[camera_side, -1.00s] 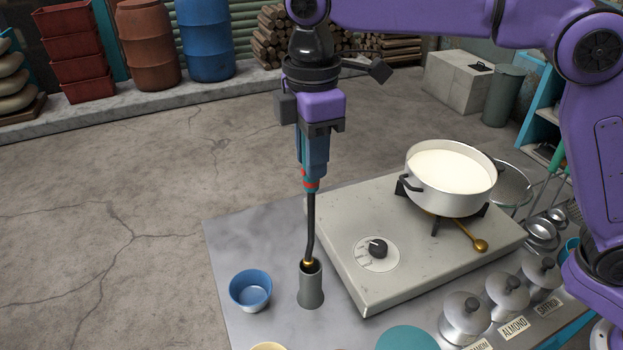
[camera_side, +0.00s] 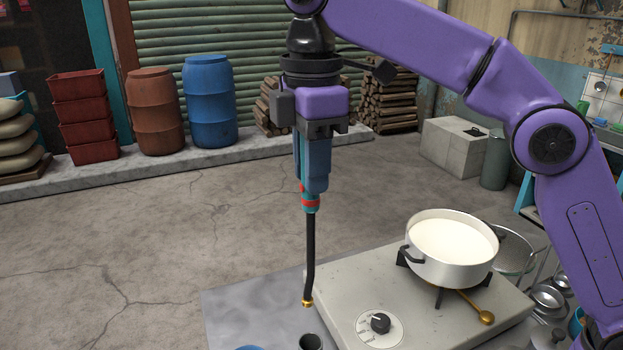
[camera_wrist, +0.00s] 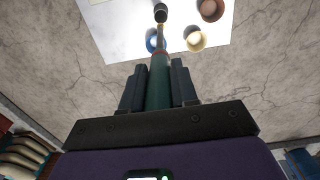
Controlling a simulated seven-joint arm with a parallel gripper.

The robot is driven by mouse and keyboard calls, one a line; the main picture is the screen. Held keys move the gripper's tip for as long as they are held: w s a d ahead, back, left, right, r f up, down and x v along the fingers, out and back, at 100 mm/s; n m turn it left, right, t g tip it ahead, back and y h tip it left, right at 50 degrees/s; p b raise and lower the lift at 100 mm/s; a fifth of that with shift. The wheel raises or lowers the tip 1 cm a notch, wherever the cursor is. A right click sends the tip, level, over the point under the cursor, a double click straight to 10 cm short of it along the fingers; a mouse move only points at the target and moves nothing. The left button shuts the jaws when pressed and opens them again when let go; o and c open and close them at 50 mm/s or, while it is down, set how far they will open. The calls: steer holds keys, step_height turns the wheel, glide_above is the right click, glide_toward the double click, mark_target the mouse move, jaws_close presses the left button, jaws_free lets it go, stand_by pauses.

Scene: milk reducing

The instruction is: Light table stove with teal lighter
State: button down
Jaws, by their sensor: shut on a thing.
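My gripper (camera_side: 312,180) is shut on the teal lighter (camera_side: 311,203) and points straight down. The lighter has a red band, a long black stem with a slight bend and a brass tip. In the wrist view the lighter's teal handle (camera_wrist: 159,85) lies between the two fingers. The table stove (camera_side: 345,290) is a grey slab to the right of the lighter, with a dark knob (camera_side: 380,322) on a white dial. A white pot of milk (camera_side: 450,262) stands on its burner; no flame shows.
A brass piece (camera_side: 487,317) sticks out beneath the pot. A blue cup (camera_side: 248,347) is cut off at the bottom edge. In the wrist view, a blue cup (camera_wrist: 150,45) and a yellow bowl (camera_wrist: 196,42) stand near the holder. Steel containers are at right.

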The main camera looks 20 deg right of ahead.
steer(key=shift+r, duration=0.75)
steer(key=w+d+r, duration=0.1)
steer(key=d, duration=0.8)
steer(key=w+d+r, duration=0.1)
steer(key=w+d, duration=0.1)
steer(key=d, duration=0.8)
steer(key=s+d+f+g, duration=0.1)
steer(key=s+d, duration=0.3)
steer(key=d, duration=0.5)
steer(key=s+d+f+g, duration=0.1)
steer(key=s+d, duration=0.2)
steer(key=d, duration=0.6)
step_height(320, 180, down, 16)
steer(key=shift+r+t+h, duration=0.2)
steer(key=shift+t+h, duration=0.1)
steer(key=shift+h, duration=0.1)
steer(key=shift+f, duration=0.55)
steer(key=shift+r, duration=0.1)
